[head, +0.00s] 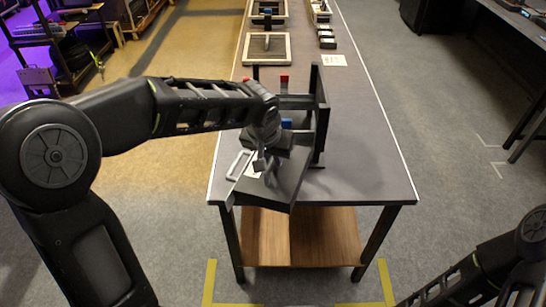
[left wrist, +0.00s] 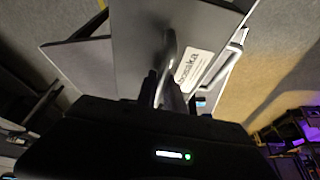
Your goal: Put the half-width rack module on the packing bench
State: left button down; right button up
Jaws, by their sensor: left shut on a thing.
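My left gripper (head: 262,162) is shut on the half-width rack module (head: 290,184), a dark grey flat box with a silver handle (head: 240,165) on its left. The module is tilted over the near end of the grey-topped packing bench (head: 365,175), and its lower corner overlaps the front edge. I cannot tell whether it touches the bench. In the left wrist view the module's grey face (left wrist: 135,45) with a white label fills the middle, with the fingers (left wrist: 172,95) at a handle on that face. My right gripper is out of view; only part of the right arm shows.
A black upright frame (head: 320,115) stands on the bench just behind and right of the module, with red and blue parts near it. Trays (head: 268,48) and small dark boxes (head: 327,40) lie farther back. The bench top at right front is clear.

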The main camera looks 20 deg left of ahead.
aim_at(271, 81)
jog(key=u, duration=3.1)
jog(key=i+z, duration=0.1)
jog(key=i, duration=0.6)
jog(key=i+j+z, duration=0.1)
jog(key=i, duration=0.55)
jog(key=i+l+z, duration=0.2)
jog(key=i+z, duration=0.25)
jog(key=i+l+z, duration=0.1)
jog(key=i+z, duration=0.25)
jog(key=z, duration=0.15)
jog(key=i+z, duration=0.45)
jog(key=i+j+z, duration=0.3)
jog(key=z, duration=0.2)
jog(key=i+l+z, duration=0.1)
jog(key=i+z, duration=0.15)
jog(key=i, duration=0.5)
jog(key=i+z, duration=0.3)
jog(key=i, duration=0.4)
jog(key=z, duration=2.35)
jog(key=k+j, duration=0.05)
jog(key=j, duration=0.05)
